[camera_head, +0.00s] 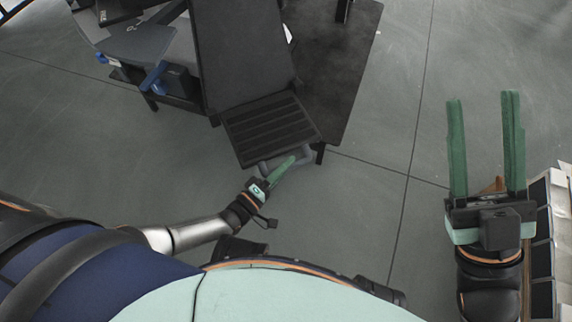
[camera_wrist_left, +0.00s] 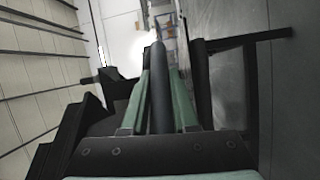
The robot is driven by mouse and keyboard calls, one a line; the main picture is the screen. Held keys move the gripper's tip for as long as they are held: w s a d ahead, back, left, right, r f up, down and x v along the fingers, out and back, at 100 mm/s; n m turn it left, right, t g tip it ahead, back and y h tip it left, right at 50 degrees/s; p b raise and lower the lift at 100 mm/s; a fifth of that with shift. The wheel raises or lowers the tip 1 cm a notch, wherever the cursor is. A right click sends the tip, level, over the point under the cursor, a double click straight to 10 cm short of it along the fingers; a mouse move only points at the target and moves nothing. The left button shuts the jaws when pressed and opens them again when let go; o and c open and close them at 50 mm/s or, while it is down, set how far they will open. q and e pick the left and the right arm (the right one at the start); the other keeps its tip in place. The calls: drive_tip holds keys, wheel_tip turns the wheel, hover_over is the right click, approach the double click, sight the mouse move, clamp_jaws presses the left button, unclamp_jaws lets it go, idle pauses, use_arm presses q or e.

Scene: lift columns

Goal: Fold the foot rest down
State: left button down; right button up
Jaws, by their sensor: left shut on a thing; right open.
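The foot rest (camera_head: 268,128) is a black ribbed panel at the lower end of a dark chair-like frame, upper middle of the head view. A grey bar handle (camera_head: 266,167) runs along its near edge. My left gripper (camera_head: 287,165) is shut on this handle, with green fingers on its right part. In the left wrist view, the grey bar (camera_wrist_left: 160,90) lies between the green fingers of my left gripper (camera_wrist_left: 160,75). My right gripper (camera_head: 483,97) is open and empty at the right, apart from the foot rest. The foot rest's exact tilt is hard to tell.
A dark flat platform (camera_head: 335,70) lies beside and behind the foot rest. A grey panel with blue parts (camera_head: 140,45) stands at the upper left. Pale boxes with dark panels (camera_head: 541,240) stand at the right edge. The grey floor (camera_head: 380,180) between is clear.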

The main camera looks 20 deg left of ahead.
use_arm(q)
drive_tip(key=c, duration=0.7)
unclamp_jaws()
drive_tip(key=shift+d, duration=0.1)
drive_tip(key=shift+r, duration=0.15)
